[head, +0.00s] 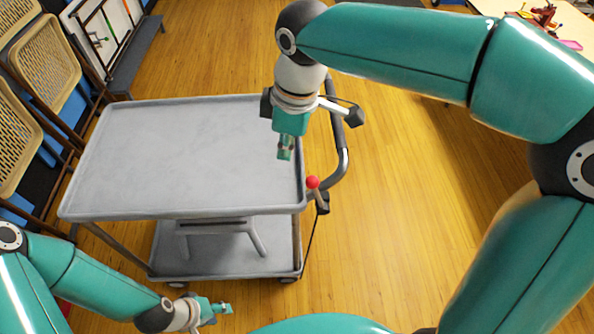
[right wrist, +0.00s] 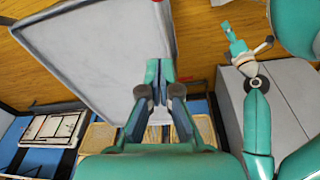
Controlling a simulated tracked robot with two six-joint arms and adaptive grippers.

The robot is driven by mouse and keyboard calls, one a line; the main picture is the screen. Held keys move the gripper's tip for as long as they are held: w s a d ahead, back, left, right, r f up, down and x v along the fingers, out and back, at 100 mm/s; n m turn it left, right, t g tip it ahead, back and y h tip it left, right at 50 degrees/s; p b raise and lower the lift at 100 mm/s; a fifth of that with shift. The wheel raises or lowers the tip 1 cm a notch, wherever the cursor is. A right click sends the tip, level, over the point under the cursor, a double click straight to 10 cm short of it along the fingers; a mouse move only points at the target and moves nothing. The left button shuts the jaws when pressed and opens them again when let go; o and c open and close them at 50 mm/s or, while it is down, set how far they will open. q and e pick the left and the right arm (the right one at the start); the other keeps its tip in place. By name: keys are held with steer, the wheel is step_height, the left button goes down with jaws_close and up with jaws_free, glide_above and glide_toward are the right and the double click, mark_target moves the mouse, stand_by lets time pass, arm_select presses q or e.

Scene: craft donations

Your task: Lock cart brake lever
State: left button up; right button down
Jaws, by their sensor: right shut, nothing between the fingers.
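The grey two-shelf cart (head: 180,150) stands in the middle of the head view. Its brake lever, with a red ball knob (head: 313,182), stands up from a dark mount at the cart's right front corner, below the handle. My right gripper (head: 285,155) is shut and empty, above the right part of the top shelf, up and left of the knob and apart from it. In the right wrist view its closed fingers (right wrist: 160,70) show against the shelf, and a sliver of red is at the top edge. My left gripper (head: 222,308) hangs low in front of the cart; its finger gap is unclear.
The cart's curved push handle (head: 340,165) is right of my right gripper. Folded chairs (head: 45,65) lean at the left. A table (head: 570,25) with small items stands at the upper right. The wooden floor right of the cart is clear.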

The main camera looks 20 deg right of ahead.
glide_above(316, 196)
steer(key=w+a, duration=0.2)
steer(key=a, duration=0.1)
step_height(316, 196, down, 9)
steer(key=shift+f+p, duration=0.15)
steer(key=shift+p, duration=0.3)
